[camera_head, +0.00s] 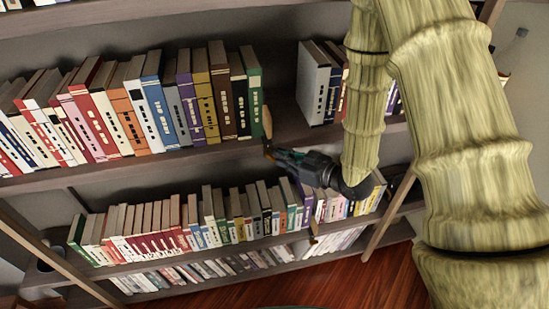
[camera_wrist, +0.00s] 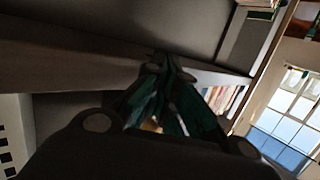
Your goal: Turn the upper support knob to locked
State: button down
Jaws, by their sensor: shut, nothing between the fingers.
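A small brown upright piece (camera_head: 267,122) stands at the shelf's front edge, just right of the green book; it looks like the upper support knob, but its setting is too small to read. My gripper (camera_head: 270,152) is just below it, in front of the shelf edge. I cannot tell whether the fingertips touch it. In the wrist view, the dark green fingers of my gripper (camera_wrist: 166,70) meet at their tips, shut and empty, close to the shelf board. The knob cannot be made out in that view.
The green book (camera_head: 254,92) ends a long row on the upper shelf (camera_head: 210,152); a gap separates it from a white book (camera_head: 313,85). A similar brown piece (camera_head: 313,237) shows at the lower shelf. A lower book row lies behind and below my gripper.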

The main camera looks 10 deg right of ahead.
jog(key=shift+a, duration=0.25)
dwell(0.5)
jog(key=shift+d, duration=2)
